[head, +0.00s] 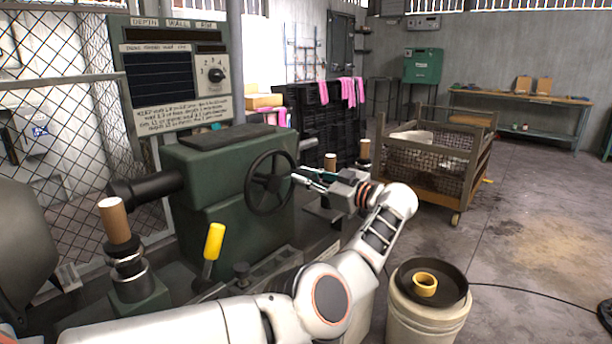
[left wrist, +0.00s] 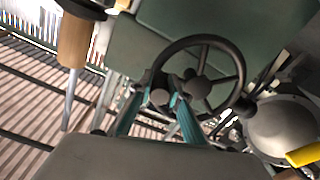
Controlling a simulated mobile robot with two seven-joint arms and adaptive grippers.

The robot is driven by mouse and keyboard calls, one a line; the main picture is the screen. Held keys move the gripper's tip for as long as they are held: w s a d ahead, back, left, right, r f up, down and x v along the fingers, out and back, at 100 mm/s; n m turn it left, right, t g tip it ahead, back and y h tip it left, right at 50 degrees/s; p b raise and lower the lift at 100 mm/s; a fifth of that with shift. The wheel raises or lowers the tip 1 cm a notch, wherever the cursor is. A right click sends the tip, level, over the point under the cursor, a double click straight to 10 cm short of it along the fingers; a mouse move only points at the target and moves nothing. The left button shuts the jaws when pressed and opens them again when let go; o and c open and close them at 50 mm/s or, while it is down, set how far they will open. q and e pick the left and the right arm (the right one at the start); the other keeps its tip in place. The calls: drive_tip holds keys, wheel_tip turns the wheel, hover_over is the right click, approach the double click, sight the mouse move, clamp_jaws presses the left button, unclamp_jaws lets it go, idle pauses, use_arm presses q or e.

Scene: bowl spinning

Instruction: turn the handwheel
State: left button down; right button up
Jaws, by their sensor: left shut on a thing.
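The handwheel (head: 273,183) is a dark spoked wheel on the side of a green machine housing (head: 215,190). It also shows in the left wrist view, where its hub (left wrist: 198,87) is near the middle. My left gripper (head: 298,180) reaches the wheel's right side in the head view. In the left wrist view its two teal fingers (left wrist: 168,92) close at the left part of the rim, by a dark round knob (left wrist: 160,97). They are shut on the handwheel; whether on rim or knob is hard to tell. My right gripper is not in view.
A yellow-handled lever (head: 214,242) and a wooden-topped handle (head: 114,220) stand on the machine at left. A drum (head: 418,318) carries a dark bowl (head: 451,286) with a yellow ring (head: 425,284). A mesh crate cart (head: 433,165) stands beyond. Floor at right is mostly clear.

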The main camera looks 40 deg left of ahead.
use_arm(q)
drive_tip(key=shift+f, duration=0.25)
drive_tip(key=c, duration=1.9)
unclamp_jaws()
drive_tip(key=shift+r, duration=0.1)
drive_tip(key=d, duration=0.7)
drive_tip(key=shift+s+d, duration=0.25)
drive_tip(key=shift+s, duration=0.05)
